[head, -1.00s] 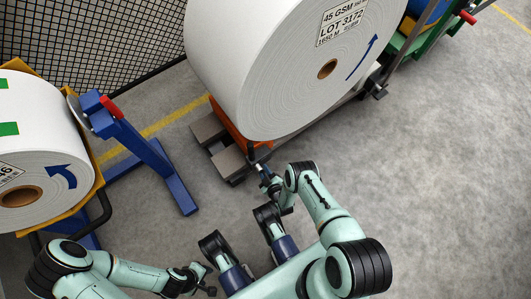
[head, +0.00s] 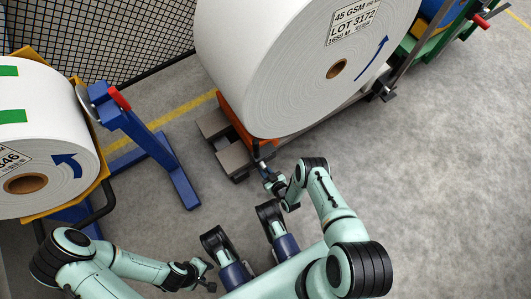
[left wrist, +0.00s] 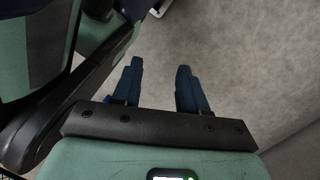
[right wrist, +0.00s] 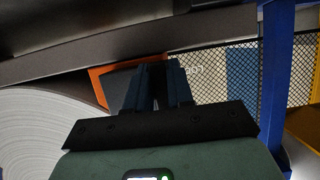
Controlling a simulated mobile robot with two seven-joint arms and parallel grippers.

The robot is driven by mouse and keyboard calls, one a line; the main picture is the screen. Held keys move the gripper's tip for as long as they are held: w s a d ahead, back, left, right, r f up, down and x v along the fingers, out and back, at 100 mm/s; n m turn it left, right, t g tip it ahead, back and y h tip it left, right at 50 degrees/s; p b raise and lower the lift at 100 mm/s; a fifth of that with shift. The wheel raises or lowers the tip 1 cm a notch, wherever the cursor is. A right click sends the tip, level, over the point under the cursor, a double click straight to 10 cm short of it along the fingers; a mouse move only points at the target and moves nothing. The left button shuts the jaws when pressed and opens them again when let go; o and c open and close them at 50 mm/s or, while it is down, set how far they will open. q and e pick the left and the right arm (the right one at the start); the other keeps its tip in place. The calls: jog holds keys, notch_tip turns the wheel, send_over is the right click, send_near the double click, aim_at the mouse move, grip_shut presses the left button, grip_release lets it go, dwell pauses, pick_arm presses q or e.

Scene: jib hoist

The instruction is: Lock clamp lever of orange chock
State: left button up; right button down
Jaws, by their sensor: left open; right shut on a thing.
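The orange chock (head: 235,122) sits under the near left end of the big white paper roll (head: 300,70) in the head view. Its orange edge also shows in the right wrist view (right wrist: 98,88). My right gripper (head: 265,169) is at the chock's near end, shut on what appears to be its clamp lever. The lever is small and mostly hidden by the fingers, so its angle cannot be told. In the right wrist view the fingers (right wrist: 159,72) are close together. My left gripper (head: 208,277) is open and empty, low over the floor; its fingers (left wrist: 160,78) stand apart.
Grey blocks (head: 225,145) lie beside the chock. A blue stand (head: 160,155) with a red handle (head: 120,98) and another white roll (head: 40,130) on a yellow cradle are at left. Mesh fencing (head: 120,40) stands behind. The floor at right is clear.

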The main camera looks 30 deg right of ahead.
jog(key=c, duration=1.1)
grip_release()
pick_arm(q)
jog(key=w+d+r+t+p, duration=0.1)
jog(key=w+r+t+p, duration=0.3)
jog(key=w+r, duration=0.3)
jog(key=w+p, duration=0.1)
jog(key=w, duration=0.2)
jog(key=shift+w+d+r+m, duration=0.2)
jog(key=shift+r+m, duration=0.05)
jog(key=shift+m, duration=0.05)
pick_arm(e)
jog(key=v, duration=1.3)
jog(key=shift+s+r, duration=0.15)
